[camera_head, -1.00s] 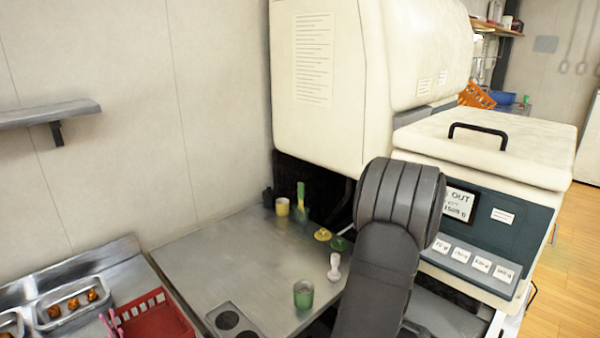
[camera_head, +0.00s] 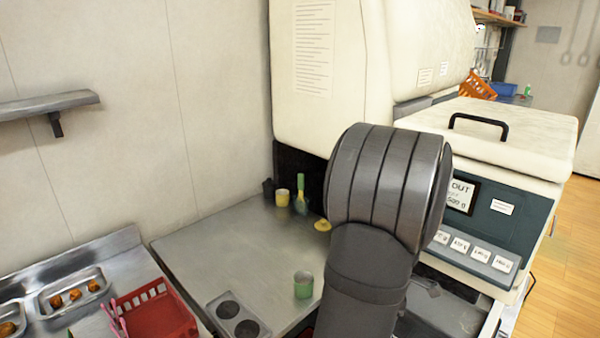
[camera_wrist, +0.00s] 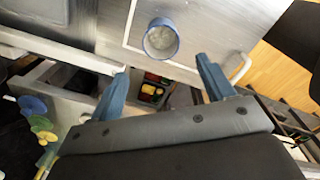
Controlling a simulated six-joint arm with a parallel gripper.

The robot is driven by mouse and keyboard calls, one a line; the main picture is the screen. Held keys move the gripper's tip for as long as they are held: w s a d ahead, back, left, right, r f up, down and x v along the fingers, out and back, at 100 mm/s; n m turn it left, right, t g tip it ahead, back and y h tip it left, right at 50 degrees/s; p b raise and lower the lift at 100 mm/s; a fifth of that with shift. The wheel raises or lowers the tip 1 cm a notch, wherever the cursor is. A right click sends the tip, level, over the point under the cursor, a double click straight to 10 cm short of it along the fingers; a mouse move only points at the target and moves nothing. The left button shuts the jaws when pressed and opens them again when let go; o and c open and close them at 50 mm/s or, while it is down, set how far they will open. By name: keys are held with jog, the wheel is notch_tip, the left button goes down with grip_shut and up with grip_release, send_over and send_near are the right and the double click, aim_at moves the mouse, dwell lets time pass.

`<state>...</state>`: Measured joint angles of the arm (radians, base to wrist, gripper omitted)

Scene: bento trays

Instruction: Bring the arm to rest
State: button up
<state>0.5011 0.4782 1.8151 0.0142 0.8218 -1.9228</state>
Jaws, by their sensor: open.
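My gripper (camera_wrist: 162,64) shows in the wrist view as two blue fingers spread apart with nothing between them. Beyond the fingertips a blue cup (camera_wrist: 161,50) with pale grainy contents stands on a light grey surface. It looks apart from the fingers. In the head view my dark grey arm rises over the right part of the counter, in front of the cream machine (camera_head: 330,75). The gripper itself is out of that view.
A green cup (camera_head: 303,290), a yellow cup (camera_head: 282,198) and a yellow lid (camera_head: 322,225) stand on the steel counter (camera_head: 215,250). A red basket (camera_head: 165,325) and metal trays (camera_head: 50,307) are at the lower left. The counter's middle is clear.

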notch_tip(320, 180, down, 12)
jog(key=shift+w+f, duration=0.1)
jog(key=r, duration=0.4)
jog(key=shift+s+d+r, duration=0.2)
jog(key=shift+d+r, duration=0.05)
jog(key=shift+r, duration=0.15)
jog(key=s+d+r, duration=0.6)
jog(key=s+r, duration=0.1)
jog(key=s, duration=0.2)
jog(key=w+a+r, duration=0.3)
jog(key=w+a, duration=0.3)
jog(key=a, duration=0.6)
jog(key=w+a+r, duration=0.3)
jog(key=w+a, duration=0.3)
jog(key=a, duration=0.5)
jog(key=shift+a, duration=0.35)
jog(key=shift+r, duration=0.1)
